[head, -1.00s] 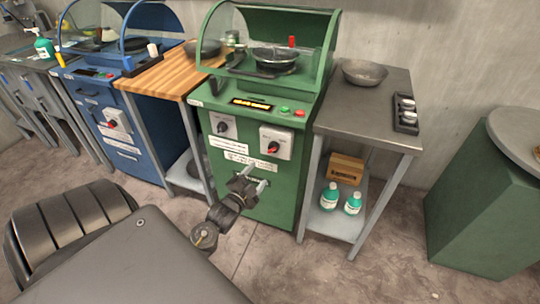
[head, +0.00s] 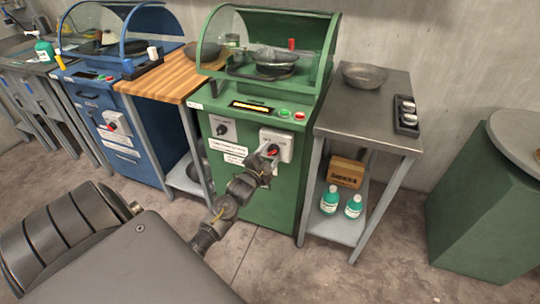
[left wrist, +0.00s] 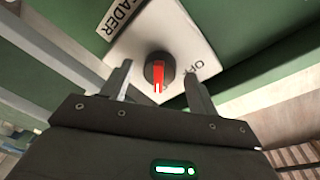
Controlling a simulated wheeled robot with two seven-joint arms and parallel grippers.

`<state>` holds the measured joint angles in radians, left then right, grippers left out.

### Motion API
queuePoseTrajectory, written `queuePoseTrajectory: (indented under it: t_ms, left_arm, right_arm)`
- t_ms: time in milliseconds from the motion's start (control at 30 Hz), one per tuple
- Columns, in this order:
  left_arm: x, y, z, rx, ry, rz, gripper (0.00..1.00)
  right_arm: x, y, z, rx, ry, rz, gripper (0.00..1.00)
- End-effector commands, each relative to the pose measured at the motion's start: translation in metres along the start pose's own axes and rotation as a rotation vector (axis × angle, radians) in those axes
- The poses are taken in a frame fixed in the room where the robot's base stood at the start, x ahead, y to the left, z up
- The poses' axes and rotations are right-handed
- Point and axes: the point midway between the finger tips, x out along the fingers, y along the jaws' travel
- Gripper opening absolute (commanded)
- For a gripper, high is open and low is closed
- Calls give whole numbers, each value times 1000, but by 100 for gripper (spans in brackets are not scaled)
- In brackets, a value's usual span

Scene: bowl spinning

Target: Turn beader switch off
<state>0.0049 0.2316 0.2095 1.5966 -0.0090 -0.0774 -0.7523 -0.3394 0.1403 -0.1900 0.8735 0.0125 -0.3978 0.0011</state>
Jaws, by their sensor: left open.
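The beader switch is a red and black rotary knob (left wrist: 158,73) on a white plate (left wrist: 186,28) lettered "...EADER" and "OFF" in the left wrist view. In the head view the plate (head: 286,143) is on the front of the green machine (head: 255,200), and the red knob (head: 272,150) is partly covered by my left gripper (head: 268,158). In the left wrist view my left gripper (left wrist: 158,85) is open, with one finger on each side of the knob. Whether the fingers touch it I cannot tell. My right gripper is out of view.
A second switch (head: 222,128) is on the machine's front, left of the plate. A grey steel table (head: 340,115) with a metal bowl (head: 364,74) stands to the right, a wooden-topped table (head: 165,78) to the left. The floor in front is clear.

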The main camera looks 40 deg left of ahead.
Motion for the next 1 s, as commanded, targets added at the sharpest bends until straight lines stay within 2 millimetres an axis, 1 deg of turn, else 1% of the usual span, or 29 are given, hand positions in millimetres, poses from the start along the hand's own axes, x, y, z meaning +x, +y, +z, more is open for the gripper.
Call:
queuePoseTrajectory:
  t_ms: [100,333,367,600,700,1000]
  left_arm:
    - [5,0,0,0,0,0,60]
    - [5,0,0,0,0,1,60]
    - [5,0,0,0,0,1,59]
    - [5,0,0,0,0,1,27]
    - [5,0,0,0,0,1,16]
    - [5,0,0,-45,3,-3,16]
  right_arm:
    - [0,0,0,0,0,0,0]
    - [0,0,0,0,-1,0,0]
    - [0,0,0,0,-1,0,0]
    - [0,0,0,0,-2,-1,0]
    - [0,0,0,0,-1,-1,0]
    - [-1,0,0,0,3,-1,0]
